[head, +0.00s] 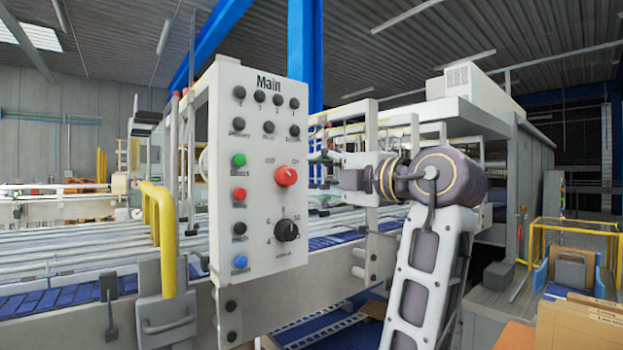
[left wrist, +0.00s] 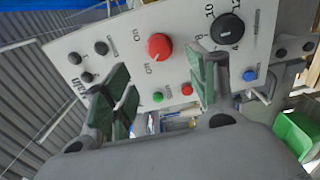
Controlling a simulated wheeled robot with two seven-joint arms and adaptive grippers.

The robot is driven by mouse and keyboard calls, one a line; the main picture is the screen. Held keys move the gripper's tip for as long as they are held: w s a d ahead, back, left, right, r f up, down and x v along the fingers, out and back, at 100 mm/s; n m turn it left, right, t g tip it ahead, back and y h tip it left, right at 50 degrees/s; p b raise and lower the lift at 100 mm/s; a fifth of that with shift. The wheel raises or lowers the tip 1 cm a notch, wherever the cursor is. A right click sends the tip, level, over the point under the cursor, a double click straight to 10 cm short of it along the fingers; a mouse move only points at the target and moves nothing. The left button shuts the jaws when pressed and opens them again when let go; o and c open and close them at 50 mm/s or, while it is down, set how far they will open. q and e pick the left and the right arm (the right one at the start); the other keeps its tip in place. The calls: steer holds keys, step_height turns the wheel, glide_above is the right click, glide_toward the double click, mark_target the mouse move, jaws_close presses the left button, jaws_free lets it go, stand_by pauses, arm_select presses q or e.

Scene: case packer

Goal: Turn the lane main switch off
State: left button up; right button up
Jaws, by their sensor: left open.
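The white control panel (head: 258,215) headed "Main" stands at the centre of the head view. Its red rotary switch (head: 286,176) sits below "OFF" and "ON" lettering, and I cannot tell which way it points. In the left wrist view the red switch (left wrist: 159,46) appears beyond and between my fingers, with the panel (left wrist: 122,62) turned sideways. My left gripper (left wrist: 163,92) is open and empty, apart from the switch. In the head view the left gripper (head: 322,165) is just right of the panel, its fingers small and hard to make out. My right gripper is not in view.
A black selector knob (head: 286,230) sits below the red switch. Green, red, black and blue buttons line the panel's left side. A yellow rail (head: 160,230) stands left of the panel, and conveyor machinery runs behind. A green bin (left wrist: 297,135) shows in the left wrist view.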

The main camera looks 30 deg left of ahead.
arm_select(q)
steer(key=shift+v, duration=1.15)
